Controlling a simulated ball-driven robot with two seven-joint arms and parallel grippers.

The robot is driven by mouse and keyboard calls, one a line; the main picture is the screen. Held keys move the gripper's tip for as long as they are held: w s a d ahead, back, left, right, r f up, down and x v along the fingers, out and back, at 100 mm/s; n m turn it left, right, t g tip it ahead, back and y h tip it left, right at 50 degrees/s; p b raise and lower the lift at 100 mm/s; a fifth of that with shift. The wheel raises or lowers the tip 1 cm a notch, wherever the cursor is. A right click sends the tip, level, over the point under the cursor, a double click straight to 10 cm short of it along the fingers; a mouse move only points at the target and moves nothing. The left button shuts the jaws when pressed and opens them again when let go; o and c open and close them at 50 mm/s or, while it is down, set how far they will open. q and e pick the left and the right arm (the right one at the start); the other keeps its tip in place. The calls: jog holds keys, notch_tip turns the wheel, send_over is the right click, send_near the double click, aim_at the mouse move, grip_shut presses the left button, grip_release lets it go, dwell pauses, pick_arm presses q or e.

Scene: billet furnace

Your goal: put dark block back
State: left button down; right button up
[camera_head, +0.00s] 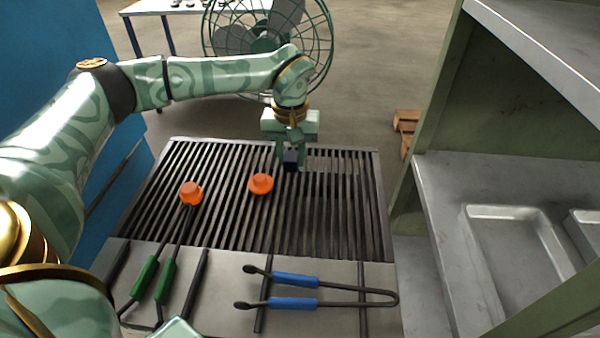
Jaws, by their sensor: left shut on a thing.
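The dark block (291,160) is a small, near-black cube at the back middle of the slatted grate (222,219). My left gripper (290,152) points down over the grate and is shut on the dark block. Whether the block touches the slats or hangs just above them I cannot tell. Two orange glowing pieces lie on the grate to the left of the block: one (261,184) nearer the middle and one (190,193) farther left. My right gripper is not in view.
Blue-handled tongs (295,281) lie on the grey front ledge. Green-handled tongs (146,276) lie at its left, reaching toward the left orange piece. A metal shelf with trays (513,232) stands at the right. A fan (265,40) stands behind. The grate's right part is clear.

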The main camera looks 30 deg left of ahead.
aim_at(299, 179)
pick_arm(q)
jog(key=shift+w+d+f+b, duration=0.25)
jog(key=shift+w+f+b, duration=0.15)
jog(key=shift+w+f, duration=0.5)
notch_tip(299, 179, down, 4)
jog(key=shift+w+b, duration=0.1)
jog(key=shift+b, duration=0.9)
jog(key=shift+r, duration=0.2)
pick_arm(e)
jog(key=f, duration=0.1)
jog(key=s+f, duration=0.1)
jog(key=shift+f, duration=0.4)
pick_arm(q)
jog(key=shift+f, duration=0.1)
jog(key=c, duration=1.2)
grip_release()
jog(key=shift+o, duration=0.6)
